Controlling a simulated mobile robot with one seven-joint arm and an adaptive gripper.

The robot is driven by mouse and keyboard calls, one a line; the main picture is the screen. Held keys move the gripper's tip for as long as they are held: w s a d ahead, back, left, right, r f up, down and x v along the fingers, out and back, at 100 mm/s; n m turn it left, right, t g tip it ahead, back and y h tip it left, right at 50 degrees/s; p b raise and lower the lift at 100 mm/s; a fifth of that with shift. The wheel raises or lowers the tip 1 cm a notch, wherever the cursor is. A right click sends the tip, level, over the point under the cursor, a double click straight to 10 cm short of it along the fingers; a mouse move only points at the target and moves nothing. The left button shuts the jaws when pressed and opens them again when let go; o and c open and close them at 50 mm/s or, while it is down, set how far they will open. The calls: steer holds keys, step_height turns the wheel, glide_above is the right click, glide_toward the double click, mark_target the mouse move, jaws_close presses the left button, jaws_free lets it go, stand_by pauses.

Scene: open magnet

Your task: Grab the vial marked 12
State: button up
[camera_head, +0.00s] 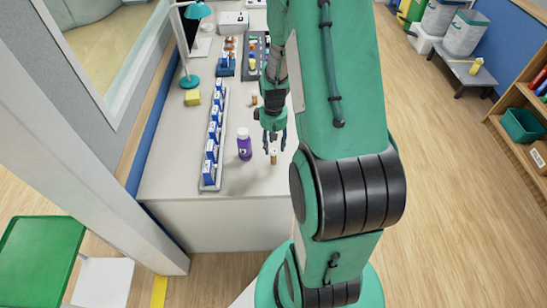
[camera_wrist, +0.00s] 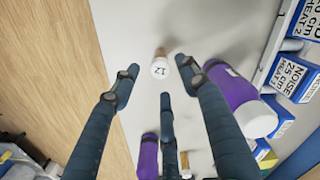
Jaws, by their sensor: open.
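The vial marked 12 (camera_wrist: 160,70) has a white cap with the number on it and a brown body, and stands on the pale table. In the wrist view it lies between and just beyond my fingertips. My gripper (camera_head: 274,150) is open and empty. In the head view it points down, with its fingertips close above a small brown vial (camera_head: 273,158) near the table's right edge. The fingers do not appear to touch the vial. The number cannot be read in the head view.
A purple bottle with a white cap (camera_head: 244,144) stands left of my gripper; it is close to one finger in the wrist view (camera_wrist: 232,86). A tray of blue-and-white boxes (camera_head: 213,135) lies further left. Another small vial (camera_head: 254,100) stands farther back.

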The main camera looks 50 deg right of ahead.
mark_target(274, 150)
steer(key=shift+f+b, duration=0.85)
steer(key=shift+f, duration=1.8)
jaws_close()
